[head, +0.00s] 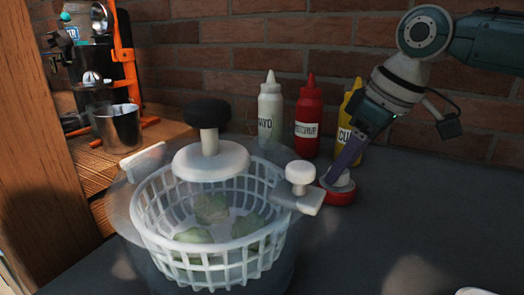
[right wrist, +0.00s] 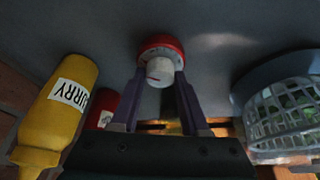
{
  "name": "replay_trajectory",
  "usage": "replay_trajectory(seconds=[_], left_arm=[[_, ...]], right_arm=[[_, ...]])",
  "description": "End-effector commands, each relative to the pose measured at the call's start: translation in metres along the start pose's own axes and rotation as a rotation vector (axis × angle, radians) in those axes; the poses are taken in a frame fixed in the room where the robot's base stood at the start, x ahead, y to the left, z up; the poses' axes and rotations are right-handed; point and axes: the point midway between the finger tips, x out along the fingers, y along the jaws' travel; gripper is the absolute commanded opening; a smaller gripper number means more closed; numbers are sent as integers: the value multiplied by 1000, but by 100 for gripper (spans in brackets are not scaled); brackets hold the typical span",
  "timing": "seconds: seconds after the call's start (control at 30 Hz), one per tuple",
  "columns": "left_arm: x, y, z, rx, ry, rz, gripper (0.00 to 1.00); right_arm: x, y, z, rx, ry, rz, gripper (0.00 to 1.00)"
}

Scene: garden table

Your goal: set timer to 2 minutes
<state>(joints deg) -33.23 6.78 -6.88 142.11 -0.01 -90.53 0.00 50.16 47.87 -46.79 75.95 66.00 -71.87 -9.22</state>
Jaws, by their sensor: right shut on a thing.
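The timer (head: 340,197) is a small round red base with a white dial knob on top, standing on the dark grey table right of the salad spinner. In the right wrist view the timer's red rim (right wrist: 160,43) and white knob (right wrist: 159,69) show between my fingers. My right gripper (head: 329,180) comes down at a slant from the upper right, its purple fingers at the white knob. In the right wrist view the gripper (right wrist: 160,78) is shut on the knob from both sides. The dial's marks are too small to read. My left gripper is not in view.
A salad spinner with a white basket (head: 208,262) and green leaves stands close left of the timer. Mayo (head: 270,108), ketchup (head: 308,118) and yellow curry (head: 352,105) bottles stand behind, near the brick wall. A metal cup (head: 118,128) is at left. The table's right side is mostly clear.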

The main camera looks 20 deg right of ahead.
Motion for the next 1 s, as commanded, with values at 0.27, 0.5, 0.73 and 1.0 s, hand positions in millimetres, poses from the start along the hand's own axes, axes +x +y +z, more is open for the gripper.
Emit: replay_trajectory(seconds=[0.27,0.5,0.73,1.0], left_arm=[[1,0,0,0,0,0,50],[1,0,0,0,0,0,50],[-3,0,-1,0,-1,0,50],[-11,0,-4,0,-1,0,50]], right_arm=[[0,0,0,0,2,0,65],[0,0,0,-1,2,0,75],[-14,1,-1,-1,3,1,75],[-68,1,-1,-2,4,1,75]])
